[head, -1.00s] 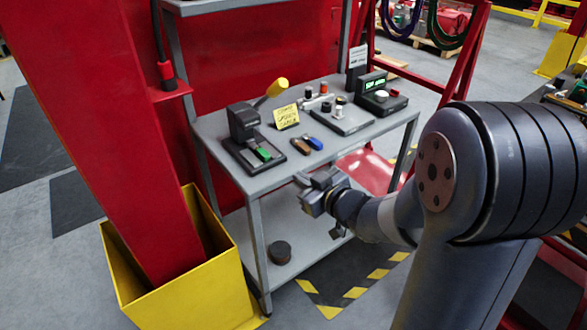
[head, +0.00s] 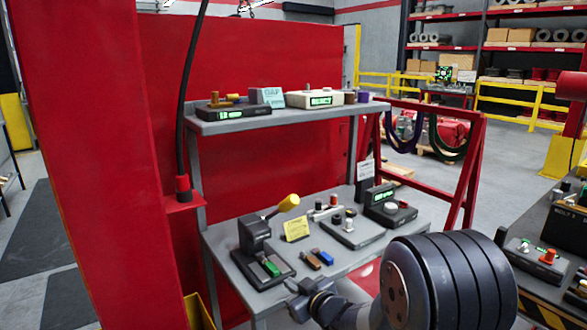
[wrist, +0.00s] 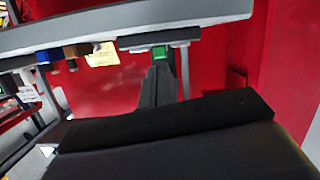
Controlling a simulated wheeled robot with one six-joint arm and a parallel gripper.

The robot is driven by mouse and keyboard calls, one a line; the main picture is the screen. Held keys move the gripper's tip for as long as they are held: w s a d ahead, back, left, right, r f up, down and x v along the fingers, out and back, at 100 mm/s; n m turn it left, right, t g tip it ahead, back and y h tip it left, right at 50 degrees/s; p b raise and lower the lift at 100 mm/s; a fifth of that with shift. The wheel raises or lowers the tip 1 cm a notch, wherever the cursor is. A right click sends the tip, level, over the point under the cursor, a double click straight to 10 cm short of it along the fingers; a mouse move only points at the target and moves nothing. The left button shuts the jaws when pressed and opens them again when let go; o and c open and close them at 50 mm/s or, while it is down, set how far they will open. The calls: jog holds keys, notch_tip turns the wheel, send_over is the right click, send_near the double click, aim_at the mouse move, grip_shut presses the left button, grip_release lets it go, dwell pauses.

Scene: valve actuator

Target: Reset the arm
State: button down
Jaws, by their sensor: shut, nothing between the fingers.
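My arm (head: 440,285) reaches in from the lower right in the head view. My gripper (head: 302,289) is at the near edge of the grey bench shelf (head: 225,242), and its fingers are small there. It is shut and holds nothing. A black lever device with a yellow knob (head: 254,240) and a green block (head: 271,267) stands on the shelf beyond my gripper.
Brown and blue blocks (head: 318,259), a yellow note (head: 296,228) and a device with a green display (head: 387,205) share the shelf. An upper shelf (head: 245,123) holds more devices. A red post (head: 95,160) stands at left, another bench (head: 545,258) at right.

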aim_at(276, 274)
jog(key=shift+x, duration=2.5)
jog(key=shift+s, duration=0.1)
